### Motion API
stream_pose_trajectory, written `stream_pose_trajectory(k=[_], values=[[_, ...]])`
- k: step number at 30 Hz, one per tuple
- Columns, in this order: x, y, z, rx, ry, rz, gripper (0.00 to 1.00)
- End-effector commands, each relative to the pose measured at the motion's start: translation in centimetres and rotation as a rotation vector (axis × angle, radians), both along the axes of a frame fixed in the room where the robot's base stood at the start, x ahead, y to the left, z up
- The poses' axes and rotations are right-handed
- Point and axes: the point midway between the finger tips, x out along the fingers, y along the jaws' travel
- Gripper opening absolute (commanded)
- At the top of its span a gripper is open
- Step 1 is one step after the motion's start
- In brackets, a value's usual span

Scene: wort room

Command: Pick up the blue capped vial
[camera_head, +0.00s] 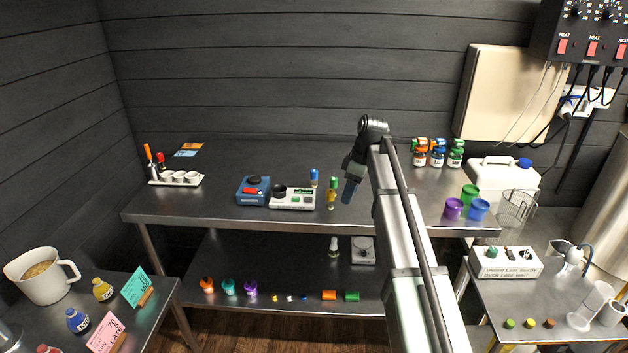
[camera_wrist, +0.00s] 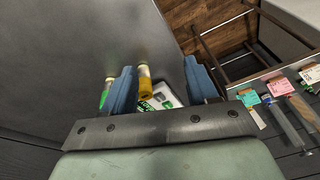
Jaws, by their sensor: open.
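The blue capped vial (camera_head: 314,176) stands upright on the steel bench in the head view, just behind the white device. I cannot make it out in the wrist view; a finger may hide it. My gripper (camera_head: 349,194) is open and empty, pointing down over the bench to the right of the vials. A green capped vial (camera_head: 333,184) and a yellow vial (camera_head: 331,198) stand between it and the blue one. In the wrist view my gripper (camera_wrist: 158,66) has the yellow vial (camera_wrist: 145,82) showing between its fingers and the green one (camera_wrist: 106,92) beside the left finger.
The white device (camera_head: 291,203) and a blue device (camera_head: 253,191) sit left of the vials. A white rack (camera_head: 176,180) is farther left. Several capped jars (camera_head: 437,158) and coloured cups (camera_head: 470,204) stand right of my arm. The bench behind the devices is clear.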

Motion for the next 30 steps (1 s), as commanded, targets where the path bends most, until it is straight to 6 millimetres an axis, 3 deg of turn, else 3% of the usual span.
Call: stream_pose_trajectory(k=[1, 3, 6, 10, 14, 19, 30], values=[[3.2, 1.4, 1.2, 0.015, -0.028, -0.033, 0.58], [6.3, 3.0, 2.2, 0.035, -0.06, -0.088, 0.58], [10.2, 5.0, 3.3, 0.066, -0.097, -0.163, 0.58], [13.6, 7.1, 4.4, 0.099, -0.133, -0.237, 0.58], [15.2, 8.1, 4.9, 0.119, -0.149, -0.276, 0.58], [15.6, 8.6, 4.2, 0.124, -0.152, -0.287, 0.58], [16.8, 10.4, -1.0, 0.123, -0.15, -0.284, 0.58]])
